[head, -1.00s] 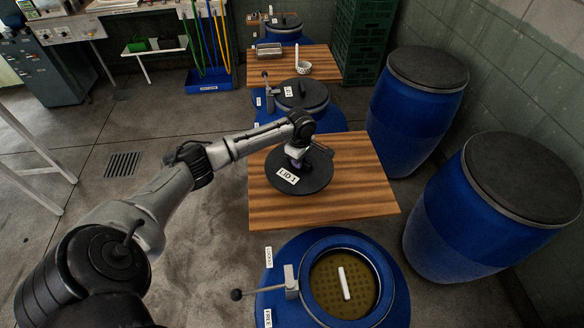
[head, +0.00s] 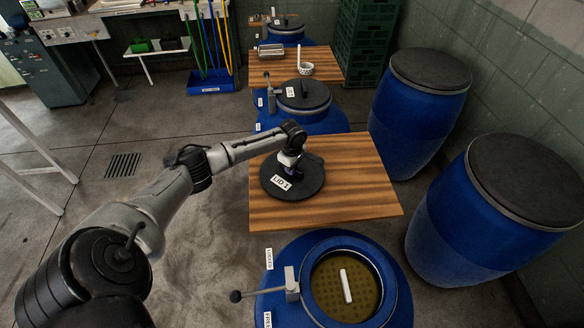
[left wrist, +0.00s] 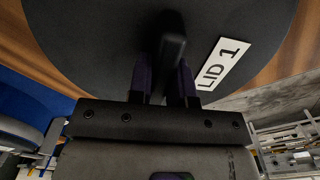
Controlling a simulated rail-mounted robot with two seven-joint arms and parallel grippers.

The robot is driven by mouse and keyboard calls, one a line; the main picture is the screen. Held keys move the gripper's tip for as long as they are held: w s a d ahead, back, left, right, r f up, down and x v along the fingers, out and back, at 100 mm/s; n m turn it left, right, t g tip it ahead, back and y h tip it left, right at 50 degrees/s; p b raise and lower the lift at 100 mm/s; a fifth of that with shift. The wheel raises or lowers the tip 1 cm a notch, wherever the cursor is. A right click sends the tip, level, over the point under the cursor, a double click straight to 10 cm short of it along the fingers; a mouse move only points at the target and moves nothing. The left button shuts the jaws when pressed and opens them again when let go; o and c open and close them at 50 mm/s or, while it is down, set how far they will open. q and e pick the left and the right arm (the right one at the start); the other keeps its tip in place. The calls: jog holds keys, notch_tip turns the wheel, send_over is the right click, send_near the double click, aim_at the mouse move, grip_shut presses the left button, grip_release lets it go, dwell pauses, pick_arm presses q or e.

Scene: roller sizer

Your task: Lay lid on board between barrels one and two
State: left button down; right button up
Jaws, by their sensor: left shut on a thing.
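The lid (head: 313,184) is a black disc labelled LID 1. In the head view it is over the left part of the wooden board (head: 355,190), between the open barrel in front and the lidded barrel behind. Whether it touches the board I cannot tell. My left gripper (head: 293,172) is shut on the lid's handle; the left wrist view shows the fingers around the black handle (left wrist: 172,50) and the lid (left wrist: 100,45) filling the top. The near barrel (head: 395,310) is open, with a white bar (head: 346,286) inside. The second barrel (head: 330,122) has its lid (head: 303,95) on. My right gripper is not in view.
Two tall blue barrels with black tops (head: 430,70) (head: 530,178) stand to the right. A second board (head: 322,70) behind holds a cup (head: 306,69) and a metal box. A lever (head: 262,293) sticks out left of the near barrel. The right part of the near board is bare.

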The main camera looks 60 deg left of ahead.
pick_arm(q)
jog(key=c, duration=1.5)
grip_release()
jog(key=shift+f, duration=0.1)
jog(key=o, duration=0.4)
jog(key=shift+o, duration=0.2)
jog(key=shift+r, duration=0.2)
notch_tip(320, 180, up, 11)
jog(key=shift+w+f+p, duration=0.1)
jog(key=shift+f+p, duration=0.1)
jog(key=shift+p, duration=0.75)
jog(key=shift+r, duration=0.65)
